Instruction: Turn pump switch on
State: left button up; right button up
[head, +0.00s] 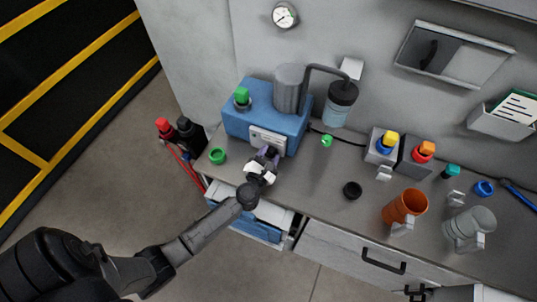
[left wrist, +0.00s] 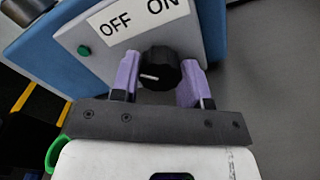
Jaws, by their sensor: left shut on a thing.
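The pump switch is a black round knob (left wrist: 160,70) with a white pointer mark, on a light plate of the blue pump box (head: 235,122). The mark points to the left in the left wrist view. A label above it (left wrist: 130,22) reads OFF at left and ON at right. My left gripper (head: 269,153) is at the front of the box, its purple fingers shut on the knob from both sides. In the head view the gripper largely hides the knob. A dark part at the bottom edge (head: 415,292) may be my right gripper; its jaws cannot be made out.
A green button (left wrist: 84,50) sits on the plate left of the knob. A green ring (head: 217,156) lies on the bench left of the gripper. A black puck (head: 352,190), an orange mug (head: 405,206) and a grey mug (head: 470,226) stand to the right. Open drawers lie below.

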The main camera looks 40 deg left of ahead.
pick_arm(q)
jog(key=shift+c, duration=1)
jog(key=m+p, duration=0.2)
jog(key=shift+r+m, duration=0.15)
jog(key=shift+m, duration=0.15)
jog(key=m+p, duration=0.3)
jog(key=m, duration=0.2)
jog(key=m+p, duration=0.3)
jog(key=m, duration=0.3)
jog(key=shift+m+p, duration=0.3)
jog(key=shift+m, duration=0.1)
jog(key=m+p, duration=0.1)
jog(key=m, duration=0.1)
jog(key=shift+m, duration=0.4)
jog(key=shift+f+m, duration=0.2)
jog(key=shift+m, duration=0.1)
